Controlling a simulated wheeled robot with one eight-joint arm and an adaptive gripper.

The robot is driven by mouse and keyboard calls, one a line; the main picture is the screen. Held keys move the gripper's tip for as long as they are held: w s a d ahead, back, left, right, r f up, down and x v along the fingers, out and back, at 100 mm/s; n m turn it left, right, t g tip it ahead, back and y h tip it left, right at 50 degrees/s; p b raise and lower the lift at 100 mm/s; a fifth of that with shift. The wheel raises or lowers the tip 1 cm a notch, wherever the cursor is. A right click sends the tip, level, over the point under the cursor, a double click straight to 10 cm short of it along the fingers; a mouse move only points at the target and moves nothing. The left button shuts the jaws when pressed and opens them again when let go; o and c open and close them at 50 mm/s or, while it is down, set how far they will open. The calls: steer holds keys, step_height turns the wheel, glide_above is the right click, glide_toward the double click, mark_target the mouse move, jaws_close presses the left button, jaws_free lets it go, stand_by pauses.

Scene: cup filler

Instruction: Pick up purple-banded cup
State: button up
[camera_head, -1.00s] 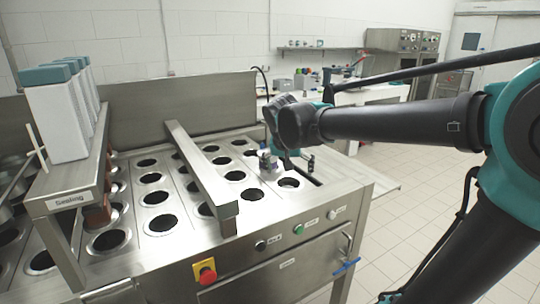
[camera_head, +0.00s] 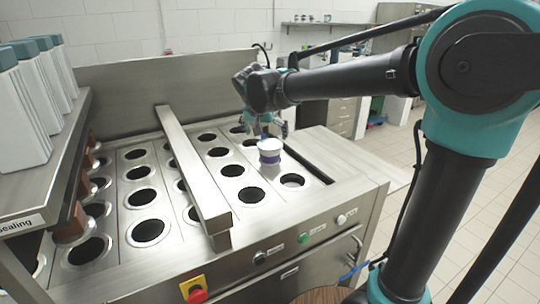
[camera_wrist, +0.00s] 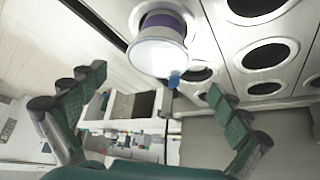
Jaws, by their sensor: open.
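The purple-banded cup (camera_head: 270,151) is white with a purple band. It stands upright in the right-hand column of holes on the steel filler top; whether it sits down in a hole I cannot tell. My gripper's fingers (camera_wrist: 158,84) are spread wide and empty, with the cup beyond the tips.
A steel bar (camera_head: 190,165) runs across the filler top left of the cup. A sealing shelf (camera_head: 45,190) with several white, teal-topped containers stands at the left. Empty holes (camera_head: 232,170) surround the cup.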

mark_target(269, 144)
steer(key=shift+s+x, duration=0.15)
steer(key=shift+x, duration=1.95)
steer(key=shift+s+x, duration=0.1)
steer(key=shift+x, duration=2)
steer(key=shift+d+f, duration=0.1)
steer(key=shift+f, duration=0.05)
steer(key=c, duration=1.5)
